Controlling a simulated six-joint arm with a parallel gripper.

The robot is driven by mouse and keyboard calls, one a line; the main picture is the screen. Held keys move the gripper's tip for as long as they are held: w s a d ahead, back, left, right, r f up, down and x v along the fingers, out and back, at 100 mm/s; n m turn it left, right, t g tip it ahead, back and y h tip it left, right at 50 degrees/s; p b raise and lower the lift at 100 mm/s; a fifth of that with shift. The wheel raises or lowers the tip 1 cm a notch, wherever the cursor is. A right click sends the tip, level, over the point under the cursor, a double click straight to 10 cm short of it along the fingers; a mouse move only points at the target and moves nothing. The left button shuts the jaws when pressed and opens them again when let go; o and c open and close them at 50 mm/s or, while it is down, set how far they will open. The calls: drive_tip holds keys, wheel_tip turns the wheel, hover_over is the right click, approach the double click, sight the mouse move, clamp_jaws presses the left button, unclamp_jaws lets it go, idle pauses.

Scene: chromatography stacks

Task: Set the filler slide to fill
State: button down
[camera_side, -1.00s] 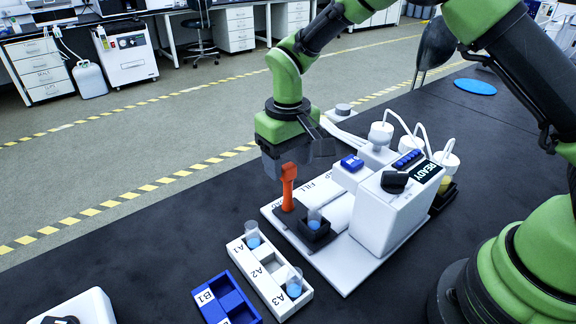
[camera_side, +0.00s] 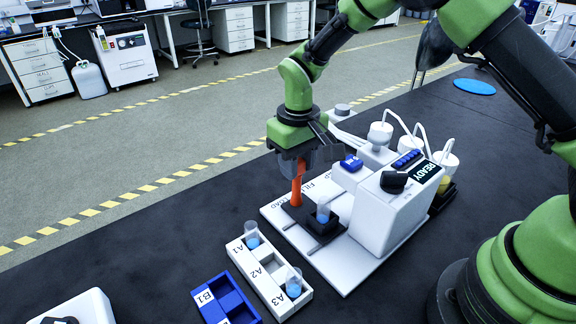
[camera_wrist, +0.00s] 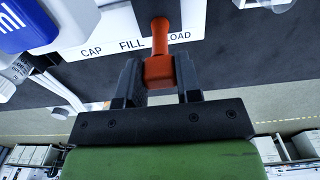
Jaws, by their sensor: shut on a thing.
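The filler (camera_side: 385,215) is a white machine on a white base plate, with a "READY" display. Its dark slide (camera_side: 318,236) carries a clear vial with blue contents (camera_side: 323,214) in a black holder. An upright orange handle (camera_side: 297,194) rises from the slide. My gripper (camera_side: 297,170) is shut on the handle's top; the wrist view shows the handle (camera_wrist: 160,68) between both fingers. In that view the plate reads CAP, FILL (camera_wrist: 131,44) and LOAD (camera_wrist: 180,35). The handle stands between FILL and LOAD, over the start of LOAD.
A white rack (camera_side: 259,262) marked A1 to A3 stands in front of the filler, with vials at A1 and A3. A blue rack (camera_side: 204,297) lies beside it. White tubes and bottles (camera_side: 447,159) stand behind the filler.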

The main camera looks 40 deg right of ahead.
drive_tip(key=d, duration=0.5)
drive_tip(key=shift+d, duration=0.1)
drive_tip(key=c, duration=0.8)
unclamp_jaws()
drive_tip(key=shift+r, duration=0.1)
wheel_tip(320, 180, up, 10)
